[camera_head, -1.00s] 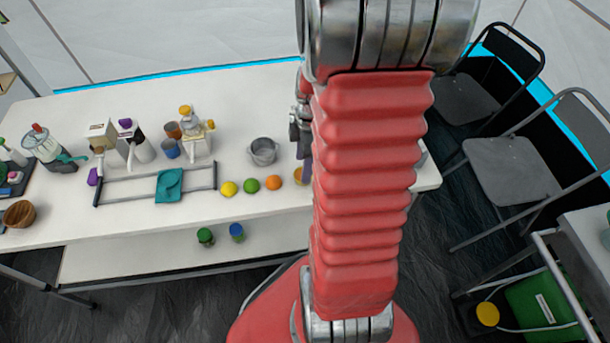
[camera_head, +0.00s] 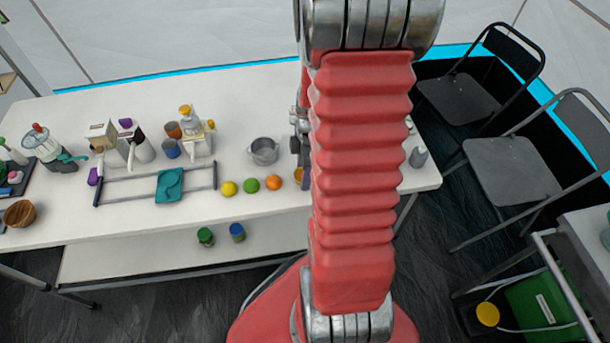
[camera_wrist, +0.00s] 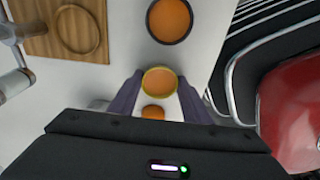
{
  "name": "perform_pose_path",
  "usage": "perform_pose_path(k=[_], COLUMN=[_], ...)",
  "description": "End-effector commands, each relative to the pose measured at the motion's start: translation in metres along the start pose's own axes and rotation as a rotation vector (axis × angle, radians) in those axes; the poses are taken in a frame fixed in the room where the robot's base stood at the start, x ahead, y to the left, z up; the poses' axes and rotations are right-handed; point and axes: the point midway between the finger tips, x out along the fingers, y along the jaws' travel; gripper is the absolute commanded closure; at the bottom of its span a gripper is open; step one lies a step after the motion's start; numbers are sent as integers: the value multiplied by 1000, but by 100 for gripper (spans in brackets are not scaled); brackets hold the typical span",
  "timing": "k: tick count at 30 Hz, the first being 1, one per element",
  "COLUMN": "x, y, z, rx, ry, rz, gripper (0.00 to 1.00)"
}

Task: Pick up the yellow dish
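The yellow dish (camera_wrist: 160,69) is small and round, with a yellow rim and orange inside. In the wrist view it shows between the tips of my gripper's (camera_wrist: 160,86) two purple fingers. The fingers are apart, one on each side of it; I cannot tell whether they touch it or how far above it they are. In the head view a yellowish edge of what looks like the same dish (camera_head: 298,175) shows at the table's front right, mostly hidden by my red arm. My purple fingers (camera_head: 304,156) show just above it there.
A dark-rimmed bowl with orange inside (camera_wrist: 170,20) lies beyond the dish. A smaller orange thing (camera_wrist: 153,112) shows between the fingers. An orange (camera_head: 273,182), a green fruit (camera_head: 251,185), a lemon (camera_head: 228,188) and a metal pot (camera_head: 263,151) stand left of my arm. Chairs (camera_head: 500,170) stand right.

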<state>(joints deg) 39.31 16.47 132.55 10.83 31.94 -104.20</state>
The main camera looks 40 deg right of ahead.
Motion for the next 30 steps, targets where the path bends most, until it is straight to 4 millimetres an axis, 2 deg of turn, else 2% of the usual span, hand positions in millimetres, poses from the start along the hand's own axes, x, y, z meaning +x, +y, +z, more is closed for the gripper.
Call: perform_pose_path(k=[4, 10, 30], x=[0, -4, -51], y=[0, 1, 1], z=[0, 0, -5], rx=[0, 0, 0], ry=[0, 0, 0], rz=[0, 2, 3], gripper=[69, 70, 70])
